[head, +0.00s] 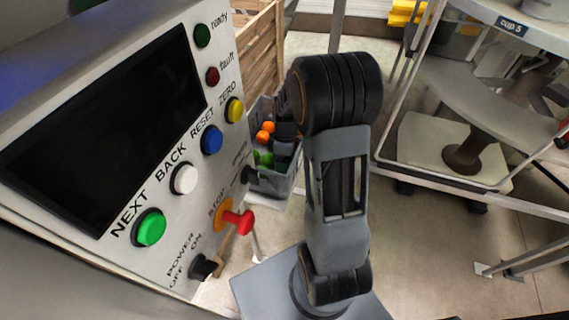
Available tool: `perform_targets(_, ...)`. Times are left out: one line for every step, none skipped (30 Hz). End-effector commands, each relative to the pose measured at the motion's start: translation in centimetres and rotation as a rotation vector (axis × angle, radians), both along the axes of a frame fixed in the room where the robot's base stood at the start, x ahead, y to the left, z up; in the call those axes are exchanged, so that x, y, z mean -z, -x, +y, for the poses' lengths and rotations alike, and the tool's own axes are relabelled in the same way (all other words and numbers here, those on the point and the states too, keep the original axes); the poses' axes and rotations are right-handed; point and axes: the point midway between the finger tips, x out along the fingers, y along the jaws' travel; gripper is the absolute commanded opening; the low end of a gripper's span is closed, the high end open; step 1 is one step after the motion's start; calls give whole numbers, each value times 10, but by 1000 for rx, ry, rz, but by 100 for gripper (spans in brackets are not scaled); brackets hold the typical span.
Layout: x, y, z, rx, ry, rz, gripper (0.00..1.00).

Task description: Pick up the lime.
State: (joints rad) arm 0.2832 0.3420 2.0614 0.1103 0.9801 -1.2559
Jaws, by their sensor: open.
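Green round fruits, the limes (265,159), lie low in a grey crate (284,184) beyond the control panel. They are small and partly hidden, so I cannot tell how many there are. My arm rises in the middle of the picture and bends away toward the crate. My gripper (284,150) shows small and dark over the crate, just right of the limes. It is open, and I see nothing held in it. I cannot tell whether it touches a lime.
Orange fruits (265,131) lie behind the limes in the crate. A control panel (120,130) with a screen and several buttons fills the left, close to my arm. A wooden crate (258,50) stands behind. A metal-framed cart (480,110) stands at right, with bare floor before it.

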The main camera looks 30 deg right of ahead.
Motion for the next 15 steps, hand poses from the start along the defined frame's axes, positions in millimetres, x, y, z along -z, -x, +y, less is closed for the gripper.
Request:
perform_targets(2,0,1,0,-1,-2,56)
perform_targets(2,-1,1,0,-1,-4,56)
perform_targets(1,-1,1,0,-1,-4,56)
perform_targets(1,-1,1,0,-1,-4,56)
perform_targets(1,-1,1,0,-1,-4,56)
perform_targets(1,-1,0,0,-1,-4,56)
perform_targets(1,-1,0,0,-1,-4,52)
perform_targets(1,-1,0,0,-1,-6,49)
perform_targets(1,-1,0,0,-1,-6,45)
perform_targets(0,-1,0,1,-1,-6,42)
perform_targets(0,-1,0,1,-1,-6,40)
perform_targets(0,-1,0,1,0,-6,36)
perform_targets(0,-1,0,1,0,-6,33)
perform_targets(0,-2,0,1,0,-6,30)
perform_targets(0,-2,0,2,0,-6,26)
